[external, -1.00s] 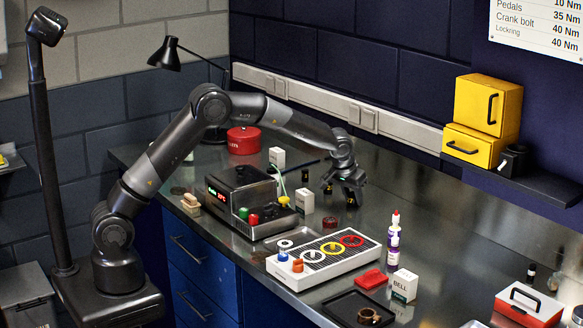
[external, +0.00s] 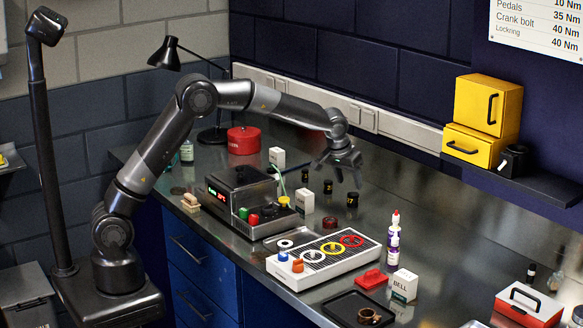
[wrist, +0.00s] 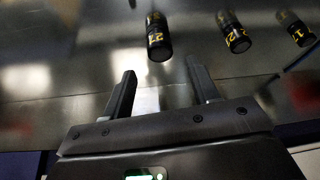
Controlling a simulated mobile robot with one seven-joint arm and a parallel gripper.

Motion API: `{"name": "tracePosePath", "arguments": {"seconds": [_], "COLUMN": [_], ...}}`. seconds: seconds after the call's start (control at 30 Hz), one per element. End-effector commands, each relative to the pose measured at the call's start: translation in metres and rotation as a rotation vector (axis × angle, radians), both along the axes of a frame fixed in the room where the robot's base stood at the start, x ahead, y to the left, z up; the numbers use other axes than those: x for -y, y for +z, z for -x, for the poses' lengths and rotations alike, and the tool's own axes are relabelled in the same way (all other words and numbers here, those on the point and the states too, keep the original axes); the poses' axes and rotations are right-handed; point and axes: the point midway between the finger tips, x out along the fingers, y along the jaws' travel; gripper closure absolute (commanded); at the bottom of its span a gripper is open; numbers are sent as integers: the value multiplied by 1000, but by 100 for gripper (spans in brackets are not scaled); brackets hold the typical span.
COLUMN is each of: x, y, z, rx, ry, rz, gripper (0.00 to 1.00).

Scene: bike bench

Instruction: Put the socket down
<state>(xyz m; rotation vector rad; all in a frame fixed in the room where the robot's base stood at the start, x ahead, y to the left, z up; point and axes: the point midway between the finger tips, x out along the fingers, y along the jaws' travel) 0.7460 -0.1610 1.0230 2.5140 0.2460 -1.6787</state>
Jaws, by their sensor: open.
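Several black sockets with yellow numbers stand on the metal bench: a near one (external: 352,199), a middle one (external: 328,187) and a far one (external: 305,176). My gripper (external: 340,172) is open and empty, raised above the near socket and apart from it. In the wrist view, the fingers of my gripper (wrist: 162,85) are spread with nothing between them. The nearest socket (wrist: 158,37) lies just beyond the fingertips in that view, with two other sockets (wrist: 234,32) to its right.
A white box (external: 305,201) and a small dark red item (external: 330,223) stand close by. A black device with coloured knobs (external: 240,202) is to the left. A white tray with coloured rings (external: 322,262) is in front. Bench to the right of the sockets is clear.

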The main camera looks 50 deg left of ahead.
Motion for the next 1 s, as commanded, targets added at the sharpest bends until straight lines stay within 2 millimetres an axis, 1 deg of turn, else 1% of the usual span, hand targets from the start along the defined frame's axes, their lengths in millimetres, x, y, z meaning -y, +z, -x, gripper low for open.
{"name": "tracePosePath", "arguments": {"seconds": [0.03,0.2,0.37,0.47,0.57,0.67,0.7,0.77,0.8,0.87,0.9,0.97,1.0], "x": [1,3,2,-6,-22,-42,-50,-62,-69,-80,-86,-96,-102], "y": [11,35,47,59,79,100,109,119,125,134,138,145,147], "z": [4,14,20,30,52,83,96,117,131,152,167,189,203], "rx": [3,2,1,4,8,13,15,18,20,24,27,31,34], "ry": [-1,1,1,-2,-11,-26,-31,-41,-48,-56,-63,-72,-79], "rz": [1,1,1,3,5,8,9,9,10,11,11,12,12], "gripper": [45,45,45,45,45,45,45,45,45,45,45,45,45]}}
